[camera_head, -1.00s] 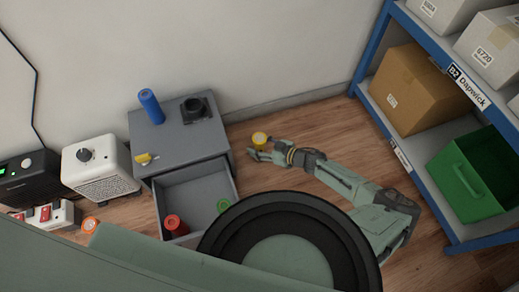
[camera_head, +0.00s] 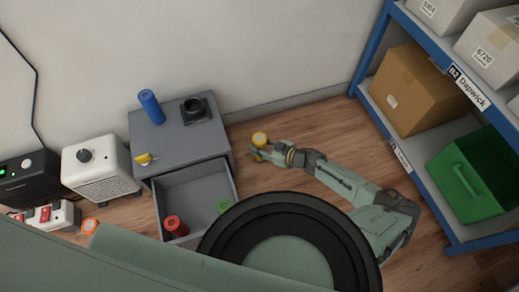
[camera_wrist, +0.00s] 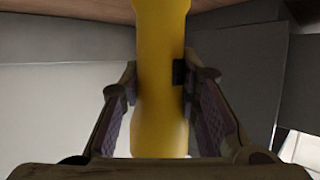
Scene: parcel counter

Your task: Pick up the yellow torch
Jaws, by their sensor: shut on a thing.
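The yellow torch (camera_head: 259,138) shows in the head view as a round yellow end just right of the grey cabinet, at the tip of my arm. In the wrist view the torch (camera_wrist: 160,85) is a yellow cylinder running up and down the middle, with a small dark patch on its right side. My gripper (camera_head: 262,153) is shut on it, with one finger pad on each side in the wrist view (camera_wrist: 163,105). The torch's far end is cut off by the top of the wrist view.
A grey cabinet (camera_head: 180,141) with an open drawer (camera_head: 195,190) stands left of my gripper. A blue cylinder (camera_head: 151,107), a dark device (camera_head: 195,109) and a small yellow item (camera_head: 145,159) are on top. Blue shelving (camera_head: 369,60) is at right; wooden floor (camera_head: 330,135) lies between.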

